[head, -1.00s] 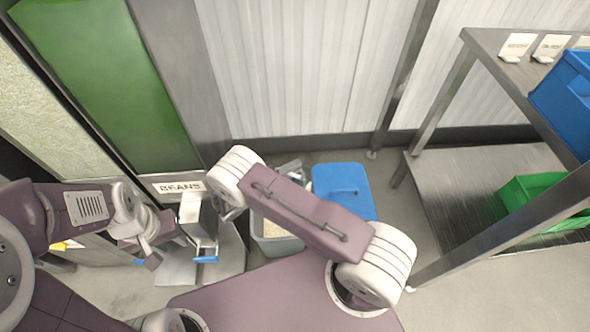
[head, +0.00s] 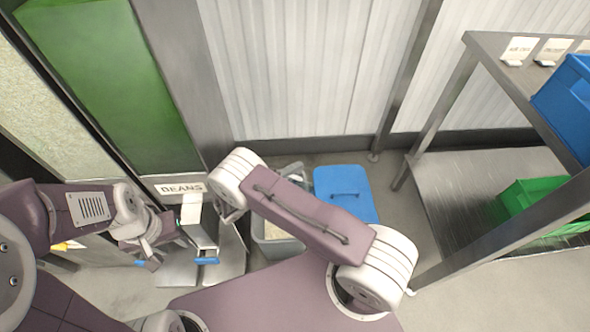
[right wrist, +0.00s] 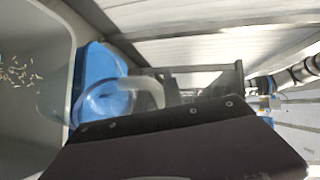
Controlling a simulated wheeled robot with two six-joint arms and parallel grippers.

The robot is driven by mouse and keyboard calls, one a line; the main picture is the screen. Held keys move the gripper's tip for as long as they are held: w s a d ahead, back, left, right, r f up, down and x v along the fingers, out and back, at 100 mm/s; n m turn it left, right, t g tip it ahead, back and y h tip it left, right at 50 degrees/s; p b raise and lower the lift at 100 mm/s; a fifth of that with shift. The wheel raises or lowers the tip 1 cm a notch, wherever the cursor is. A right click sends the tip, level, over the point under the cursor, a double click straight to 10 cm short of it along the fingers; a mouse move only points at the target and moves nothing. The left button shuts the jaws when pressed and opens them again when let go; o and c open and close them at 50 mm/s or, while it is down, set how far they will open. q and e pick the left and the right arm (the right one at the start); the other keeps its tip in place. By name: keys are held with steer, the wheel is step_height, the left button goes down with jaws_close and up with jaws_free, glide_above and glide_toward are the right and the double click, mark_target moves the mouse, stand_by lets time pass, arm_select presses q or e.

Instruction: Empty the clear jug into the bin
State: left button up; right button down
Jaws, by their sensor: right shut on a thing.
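The clear jug (right wrist: 108,100) shows in the right wrist view as a round, see-through shape, tilted beside the bin's rim. My right gripper (right wrist: 175,95) is shut on it; its fingers are mostly hidden behind the dark gripper body. The grey bin (head: 281,249) stands on the floor, partly behind my right forearm. In the right wrist view, the bin's inside wall (right wrist: 35,125) fills the left edge, with pale grains scattered in it. My left gripper (head: 172,226) is beside the metal chute under the BEANS label; its finger opening is unclear.
A blue lid (head: 345,185) lies right of the bin. The BEANS dispenser (head: 180,188) with its metal chute (head: 200,227) stands at left. A metal shelf (head: 455,180) with a green crate (head: 540,196) and a blue crate (head: 570,100) is at right. Floor between lid and shelf is clear.

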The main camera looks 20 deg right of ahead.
steer(key=shift+r, duration=0.1)
step_height(320, 180, up, 3)
steer(key=m+y+p, duration=0.1)
steer(key=m+p, duration=0.1)
steer(key=p, duration=0.3)
steer(key=m+t+y+p, duration=0.1)
steer(key=m+y+p, duration=0.1)
steer(key=m+p, duration=0.1)
steer(key=shift+r+p, duration=0.2)
steer(key=shift+p, duration=0.65)
steer(key=m+t+y+p, duration=0.1)
steer(key=r+m+t+y+p, duration=0.1)
steer(key=m+p, duration=0.1)
steer(key=m+y+p, duration=0.1)
steer(key=p, duration=0.1)
steer(key=shift+s+r+m+t, duration=0.1)
steer(key=shift+r+m+t, duration=0.3)
steer(key=m, duration=0.1)
steer(key=m+t+y+p, duration=0.1)
steer(key=shift+r+m+p, duration=0.3)
